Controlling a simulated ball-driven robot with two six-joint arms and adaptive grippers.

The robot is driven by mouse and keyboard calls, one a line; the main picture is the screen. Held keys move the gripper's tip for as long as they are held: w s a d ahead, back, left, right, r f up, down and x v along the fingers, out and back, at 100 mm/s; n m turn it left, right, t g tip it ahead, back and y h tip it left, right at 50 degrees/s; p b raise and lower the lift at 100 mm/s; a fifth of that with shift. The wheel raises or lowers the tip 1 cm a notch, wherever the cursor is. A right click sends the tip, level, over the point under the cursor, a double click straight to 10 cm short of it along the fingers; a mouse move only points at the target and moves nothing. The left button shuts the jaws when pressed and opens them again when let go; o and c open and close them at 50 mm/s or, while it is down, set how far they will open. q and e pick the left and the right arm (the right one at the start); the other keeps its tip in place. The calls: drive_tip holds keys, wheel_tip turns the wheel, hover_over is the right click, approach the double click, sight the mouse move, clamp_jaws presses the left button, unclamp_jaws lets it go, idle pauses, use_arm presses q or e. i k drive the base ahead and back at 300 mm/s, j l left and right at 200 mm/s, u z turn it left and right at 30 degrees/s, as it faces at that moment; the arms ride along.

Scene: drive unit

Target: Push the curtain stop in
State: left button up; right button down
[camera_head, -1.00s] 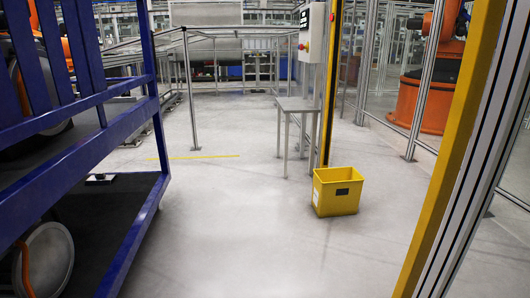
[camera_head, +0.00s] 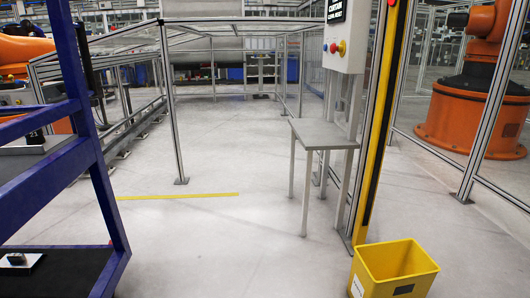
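A light grey control box (camera_head: 347,37) is mounted on the yellow post at the upper right. A black label (camera_head: 336,11) with white text beginning "CURTAIN" is on its upper part, cut off by the top edge. Below the label a red round button (camera_head: 342,47) sits beside a small yellowish button (camera_head: 333,48). They are too small to tell whether either is pushed in. Neither of my grippers is in view.
A small grey table (camera_head: 322,135) stands below the box. A yellow bin (camera_head: 392,270) is on the floor in front of the post. A blue rack (camera_head: 100,190) is at the left. Open floor with a yellow line (camera_head: 180,196) lies between. An orange robot (camera_head: 470,110) is behind the right fence.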

sight(333, 48)
drive_tip(key=i, duration=1.55)
drive_tip(key=i+j+z, duration=0.1)
drive_tip(key=i, duration=1.4)
